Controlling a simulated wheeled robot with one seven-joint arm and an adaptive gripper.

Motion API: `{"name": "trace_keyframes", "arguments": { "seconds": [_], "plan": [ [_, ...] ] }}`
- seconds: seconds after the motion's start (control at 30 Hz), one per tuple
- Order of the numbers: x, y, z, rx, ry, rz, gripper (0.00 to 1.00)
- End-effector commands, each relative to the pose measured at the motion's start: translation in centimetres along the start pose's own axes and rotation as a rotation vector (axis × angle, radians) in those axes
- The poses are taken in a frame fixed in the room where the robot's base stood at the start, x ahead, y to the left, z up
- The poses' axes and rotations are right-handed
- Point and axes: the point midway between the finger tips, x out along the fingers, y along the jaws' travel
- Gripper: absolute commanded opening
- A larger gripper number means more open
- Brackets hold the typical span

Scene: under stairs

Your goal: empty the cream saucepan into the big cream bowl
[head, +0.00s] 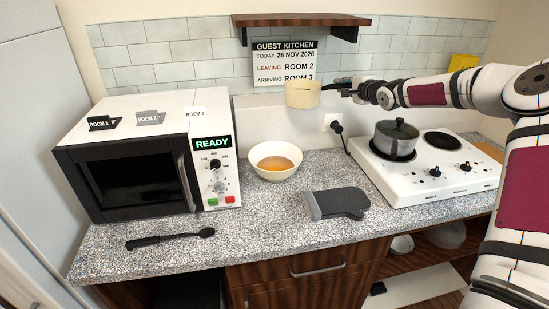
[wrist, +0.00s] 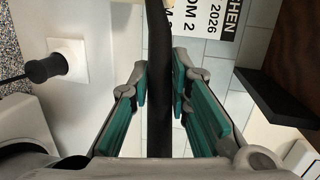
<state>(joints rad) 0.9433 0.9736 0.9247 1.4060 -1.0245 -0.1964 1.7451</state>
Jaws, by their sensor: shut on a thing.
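The cream saucepan (head: 303,95) is in the air above and a little right of the big cream bowl, in front of the tiled wall. It looks close to level, and I cannot see inside it. My gripper (head: 347,88) is shut on its dark handle, which runs between the teal finger pads in the wrist view (wrist: 159,90).
A microwave (head: 140,150) stands left of the bowl, and a hob (head: 430,180) with a grey lidded pot (head: 397,137) is at the right. A dark oven mitt (head: 338,203) and black spoon (head: 170,239) lie in front. A wooden shelf (head: 300,20) hangs above the saucepan.

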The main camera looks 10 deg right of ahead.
Motion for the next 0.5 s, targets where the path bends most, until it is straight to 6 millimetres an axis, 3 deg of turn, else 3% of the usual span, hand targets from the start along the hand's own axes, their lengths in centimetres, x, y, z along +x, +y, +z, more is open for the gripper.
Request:
{"name": "trace_keyframes", "arguments": {
  "seconds": [0.5],
  "plan": [
    [-0.9, -4.2, 0.2, -0.006, -0.003, -0.010, 0.00]
  ]
}}
